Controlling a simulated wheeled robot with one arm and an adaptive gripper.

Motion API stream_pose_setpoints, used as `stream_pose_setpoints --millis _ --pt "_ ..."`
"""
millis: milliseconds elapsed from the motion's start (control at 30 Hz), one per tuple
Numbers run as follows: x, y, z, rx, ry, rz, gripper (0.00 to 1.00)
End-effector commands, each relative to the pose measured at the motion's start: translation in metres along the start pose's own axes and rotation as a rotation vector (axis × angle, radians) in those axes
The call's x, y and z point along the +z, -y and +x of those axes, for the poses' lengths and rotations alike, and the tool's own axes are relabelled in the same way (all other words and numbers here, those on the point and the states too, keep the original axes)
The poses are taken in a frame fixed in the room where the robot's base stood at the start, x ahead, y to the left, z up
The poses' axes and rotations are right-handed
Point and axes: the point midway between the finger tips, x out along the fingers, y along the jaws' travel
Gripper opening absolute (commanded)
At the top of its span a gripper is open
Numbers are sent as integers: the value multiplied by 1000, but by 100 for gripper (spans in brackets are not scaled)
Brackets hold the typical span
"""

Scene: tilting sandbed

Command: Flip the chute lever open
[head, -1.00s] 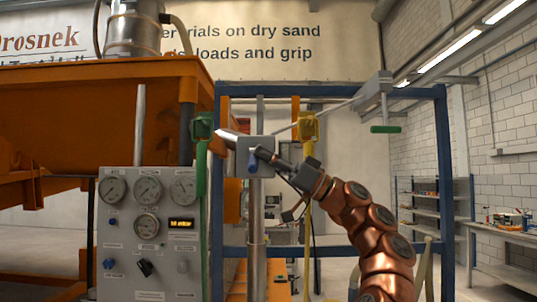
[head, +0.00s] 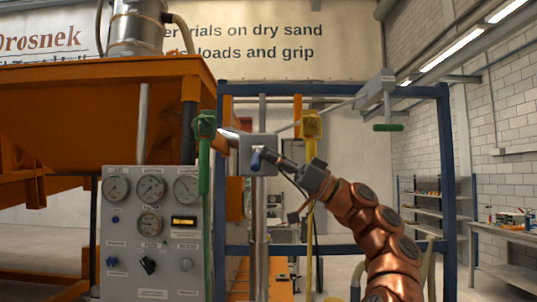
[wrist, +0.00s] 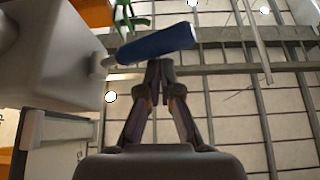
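A lever with a blue handle (head: 256,160) sits on a grey box (head: 264,140) on an upright metal post. It looks like the chute lever, though no label on it is readable. In the wrist view the blue handle (wrist: 156,43) lies slanted across the picture, joined to the grey box at left. My gripper (head: 273,157) is just right of the handle in the head view. In the wrist view my gripper's (wrist: 160,66) fingertips are together just below the handle, with nothing between them. Whether they touch the handle is unclear.
A green handle (head: 204,170) and a yellow valve (head: 311,126) flank the post. A gauge panel (head: 150,262) stands left, below the orange hopper (head: 80,110). A blue frame (head: 445,200) surrounds the area; a green-handled lever (head: 387,128) hangs upper right.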

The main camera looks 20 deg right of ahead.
Motion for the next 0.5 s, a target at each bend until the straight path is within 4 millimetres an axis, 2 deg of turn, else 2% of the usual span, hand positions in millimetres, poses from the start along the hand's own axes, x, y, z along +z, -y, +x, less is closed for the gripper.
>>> stream_pose_setpoints --millis 33,500 --pt "7 -4 -8 7 9 8 0" --pt "1 0 -92 5 -1 2 0"
